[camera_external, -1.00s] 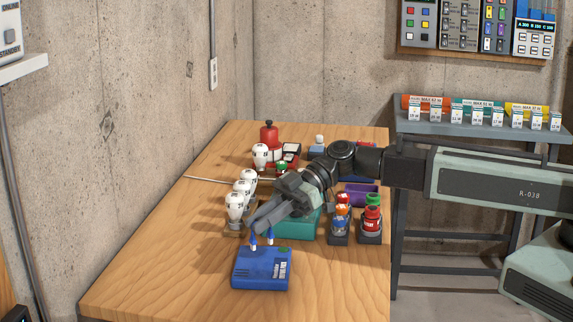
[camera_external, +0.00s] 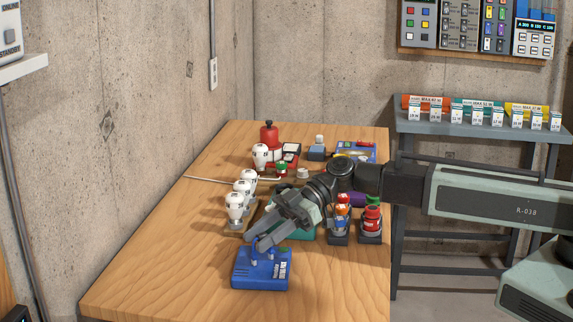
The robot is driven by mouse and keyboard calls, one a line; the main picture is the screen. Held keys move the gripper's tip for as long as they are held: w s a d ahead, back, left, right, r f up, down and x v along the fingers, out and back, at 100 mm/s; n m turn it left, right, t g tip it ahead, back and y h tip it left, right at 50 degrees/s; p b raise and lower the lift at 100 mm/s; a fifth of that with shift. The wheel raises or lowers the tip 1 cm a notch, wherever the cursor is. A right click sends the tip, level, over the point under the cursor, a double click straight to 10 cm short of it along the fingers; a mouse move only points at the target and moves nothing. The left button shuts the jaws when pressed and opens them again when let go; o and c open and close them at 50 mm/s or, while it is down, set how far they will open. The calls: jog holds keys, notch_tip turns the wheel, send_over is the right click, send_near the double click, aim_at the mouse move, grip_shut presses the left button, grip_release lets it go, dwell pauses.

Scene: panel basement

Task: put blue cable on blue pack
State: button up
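The blue pack (camera_external: 261,276) lies on the near part of the wooden table. The blue cable (camera_external: 271,254) stands at the pack's top, with its two light ends pointing down at the top face. I cannot tell whether both ends are fully seated. My gripper (camera_external: 256,244) is just above the pack's back edge, its two fingers apart. The fingers are beside and over the cable and hide part of it.
White bulb-like parts (camera_external: 236,207) stand in a row left of my gripper. A teal pack (camera_external: 301,232) lies behind the blue pack, partly under my arm. Red-topped parts (camera_external: 372,219) stand at the right edge. The table's front left is clear.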

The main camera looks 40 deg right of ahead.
jog(key=shift+r, duration=0.1)
jog(key=shift+d+r+p, duration=0.2)
jog(key=shift+d+p, duration=0.05)
jog(key=shift+p, duration=0.05)
jog(key=p+v, duration=0.4)
jog(key=v, duration=0.7)
jog(key=shift+d, duration=0.2)
